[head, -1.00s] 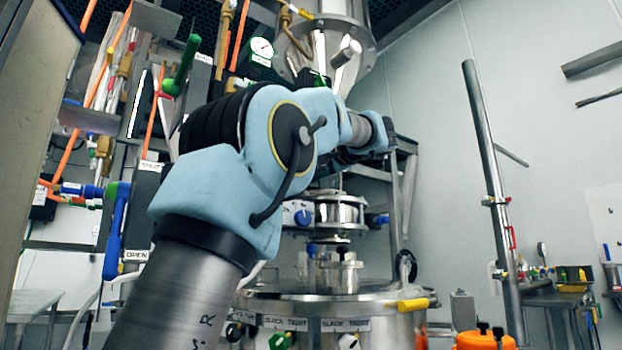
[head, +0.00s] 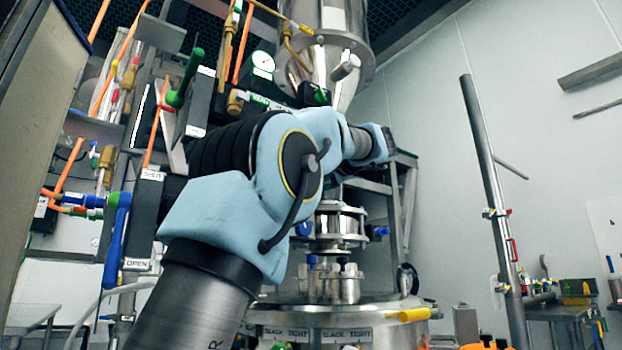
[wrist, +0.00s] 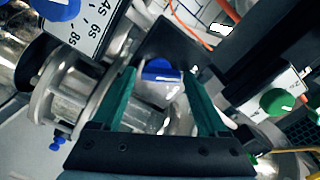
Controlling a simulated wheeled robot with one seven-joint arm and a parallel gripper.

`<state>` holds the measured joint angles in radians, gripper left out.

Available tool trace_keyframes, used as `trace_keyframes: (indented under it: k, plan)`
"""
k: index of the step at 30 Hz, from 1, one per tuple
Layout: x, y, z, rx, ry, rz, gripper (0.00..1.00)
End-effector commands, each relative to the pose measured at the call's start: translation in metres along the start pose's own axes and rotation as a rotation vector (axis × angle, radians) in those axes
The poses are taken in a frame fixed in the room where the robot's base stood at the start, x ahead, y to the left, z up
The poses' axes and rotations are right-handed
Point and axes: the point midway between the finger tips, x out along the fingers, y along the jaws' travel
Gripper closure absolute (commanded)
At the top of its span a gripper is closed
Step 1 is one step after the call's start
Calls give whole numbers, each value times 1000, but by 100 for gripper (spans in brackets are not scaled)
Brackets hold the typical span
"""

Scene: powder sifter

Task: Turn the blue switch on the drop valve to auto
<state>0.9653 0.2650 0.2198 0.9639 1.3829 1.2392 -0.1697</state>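My gripper (wrist: 162,82) shows in the wrist view as two green fingers on a dark base, spread apart. A blue knob-like part (wrist: 160,70) on a pale, shiny body shows between the fingertips. I cannot tell whether the fingers touch it, and no "auto" marking is readable. At the upper left, another blue dial (wrist: 62,8) sits on a white plate with markings such as 6S and 8S. In the head view, a blue switch (head: 303,229) shows partly behind my arm, beside a round steel valve (head: 340,222).
A steel hopper (head: 330,60) hangs above the valve and a steel vessel (head: 345,315) with a yellow handle (head: 408,315) stands below. Left are pipes and a blue lever (head: 116,240). A green knob (wrist: 277,102) is right of the fingers in the wrist view.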

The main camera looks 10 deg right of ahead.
Motion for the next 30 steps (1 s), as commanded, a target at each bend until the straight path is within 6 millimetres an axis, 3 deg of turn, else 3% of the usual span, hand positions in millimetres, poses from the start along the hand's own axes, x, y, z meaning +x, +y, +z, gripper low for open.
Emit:
trace_keyframes:
  k: [3, 14, 24, 30]
  plan:
    - [0, 0, 0, 0, 1, -1, 9]
    - [-8, 0, -1, 0, 4, 0, 9]
    - [-72, 1, -1, -1, 6, 2, 9]
    - [-99, 1, 0, 0, 3, 1, 9]
